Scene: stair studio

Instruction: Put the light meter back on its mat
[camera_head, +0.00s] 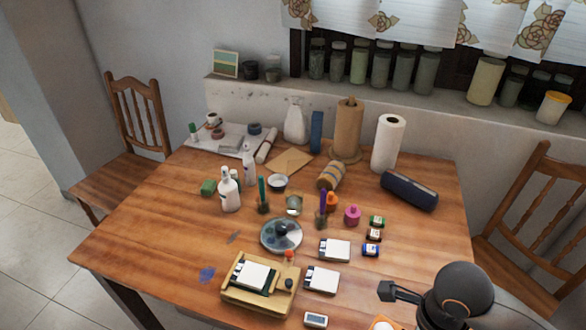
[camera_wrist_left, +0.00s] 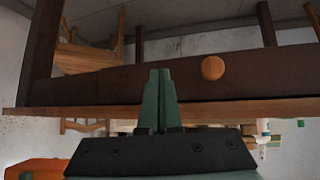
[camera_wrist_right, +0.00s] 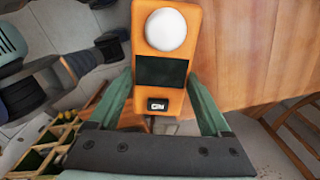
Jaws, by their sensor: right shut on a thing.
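The light meter is an orange slab with a white dome, a dark screen and a small label (camera_wrist_right: 163,71). In the right wrist view it stands between the green fingers of my right gripper (camera_wrist_right: 160,88), which is shut on it. In the head view a bit of orange and white, seemingly the meter (camera_head: 382,324), shows at the bottom edge, beside my dark arm. My left gripper (camera_wrist_left: 160,88) has its green fingers together and empty, in front of the table's side. It is out of the head view. I cannot make out the meter's mat.
The wooden table (camera_head: 120,235) is crowded with bottles, jars and a round palette (camera_head: 281,236). A wooden press-like stand (camera_head: 260,285), white-topped boxes (camera_head: 322,279) and a small grey device (camera_head: 316,320) lie near the front. A dark blue roll (camera_head: 409,190) lies right. Bare wood shows at right.

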